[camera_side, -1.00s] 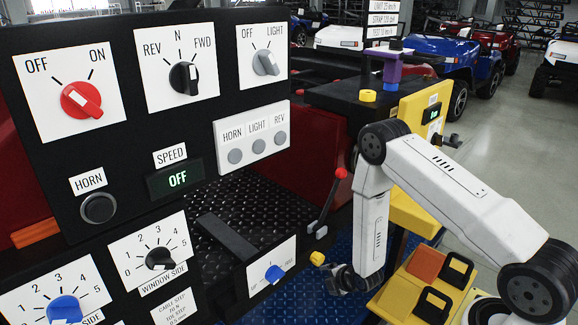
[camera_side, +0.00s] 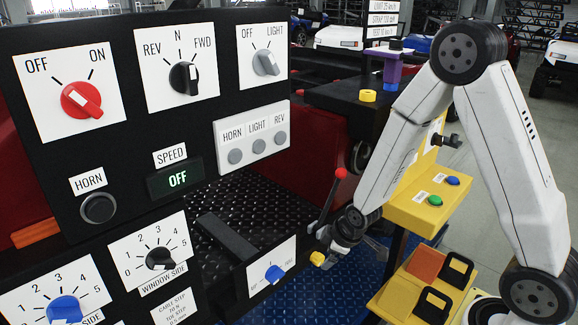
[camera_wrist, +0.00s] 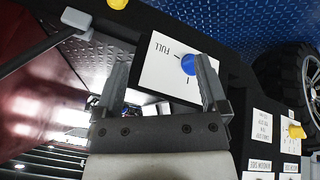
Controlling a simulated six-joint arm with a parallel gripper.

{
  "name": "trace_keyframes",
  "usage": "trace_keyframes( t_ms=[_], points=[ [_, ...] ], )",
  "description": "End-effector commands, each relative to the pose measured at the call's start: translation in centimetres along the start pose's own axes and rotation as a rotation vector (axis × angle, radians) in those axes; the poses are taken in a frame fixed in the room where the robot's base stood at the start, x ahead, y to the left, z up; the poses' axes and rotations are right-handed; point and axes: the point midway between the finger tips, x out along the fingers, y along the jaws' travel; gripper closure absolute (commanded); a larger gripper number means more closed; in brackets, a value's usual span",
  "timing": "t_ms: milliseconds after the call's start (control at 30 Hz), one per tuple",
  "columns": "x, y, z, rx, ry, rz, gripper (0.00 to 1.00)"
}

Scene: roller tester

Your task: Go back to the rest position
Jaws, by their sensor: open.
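My gripper (camera_side: 334,243) is low in the middle of the side view, at the end of my bent arm. It is beside the yellow knob (camera_side: 317,258) at the right end of the black panel; I cannot tell if they touch. In the wrist view my gripper (camera_wrist: 163,68) has its two fingers spread with nothing held between them. Beyond the fingers is a white card marked FULL (camera_wrist: 163,50) with a blue knob (camera_wrist: 188,65). That blue knob (camera_side: 274,273) also shows in the side view.
A red-tipped lever (camera_side: 341,173) stands close behind my gripper. A yellow box (camera_side: 415,212) with green and blue buttons is to the right, above a yellow tray (camera_side: 398,297). The black control panel (camera_side: 130,140) fills the left. A tyre (camera_wrist: 290,80) shows in the wrist view.

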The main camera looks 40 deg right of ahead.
Motion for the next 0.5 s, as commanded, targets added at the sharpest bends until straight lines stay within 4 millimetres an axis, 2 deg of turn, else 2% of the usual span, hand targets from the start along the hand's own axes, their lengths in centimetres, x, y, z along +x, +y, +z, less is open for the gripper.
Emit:
trace_keyframes(
  t_ms=[100, 500],
  points=[
    [-2.6, -0.6, -0.2, 0.100, -0.023, -0.024, 0.07],
    [-10.0, -3.6, 1.2, 0.437, -0.140, -0.085, 0.07]
  ],
)
